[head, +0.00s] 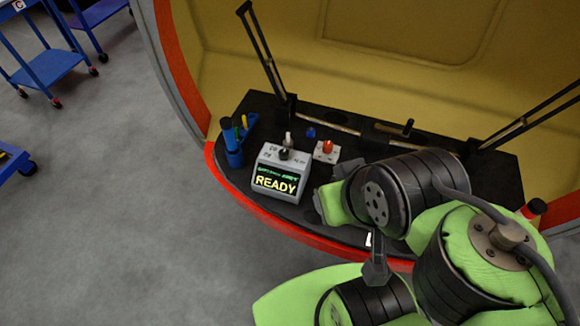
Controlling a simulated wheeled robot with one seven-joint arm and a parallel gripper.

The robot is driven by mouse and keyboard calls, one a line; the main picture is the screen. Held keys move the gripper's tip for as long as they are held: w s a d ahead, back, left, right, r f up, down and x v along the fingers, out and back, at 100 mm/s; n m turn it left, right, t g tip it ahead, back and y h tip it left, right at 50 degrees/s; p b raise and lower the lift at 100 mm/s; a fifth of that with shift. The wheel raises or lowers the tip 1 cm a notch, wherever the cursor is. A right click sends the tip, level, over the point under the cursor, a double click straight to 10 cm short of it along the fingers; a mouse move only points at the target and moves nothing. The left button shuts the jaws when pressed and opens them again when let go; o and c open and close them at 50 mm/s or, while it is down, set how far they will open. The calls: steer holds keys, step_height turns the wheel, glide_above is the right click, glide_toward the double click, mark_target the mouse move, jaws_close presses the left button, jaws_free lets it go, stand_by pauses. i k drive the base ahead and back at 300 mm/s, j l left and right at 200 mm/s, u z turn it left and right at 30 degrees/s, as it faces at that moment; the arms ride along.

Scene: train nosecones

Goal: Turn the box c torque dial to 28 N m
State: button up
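A grey box (300,182) stands on the black console inside the nosecone in the head view. Its front display (276,182) reads READY in yellow, with small green text above that I cannot read surely. A dark dial (285,154) sits on its top face, with small marks around it too fine to read. No letter naming the box shows clearly. My gripper (321,204) is just right of the box, low over the console and apart from the dial. My own wrist hides most of it, so its opening cannot be told.
A small plate with a red knob (327,148) stands behind and right of the box. A blue cup of tools (233,150) is to its left. Upright black struts (263,55) rise behind. A blue cart (48,68) stands far left; the floor between is clear.

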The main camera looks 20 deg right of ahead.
mark_target(284, 153)
steer(key=i+j+u, duration=0.2)
steer(key=u, duration=0.15)
steer(key=i+j+u, duration=0.1)
steer(key=u, duration=0.25)
steer(key=i+u, duration=0.3)
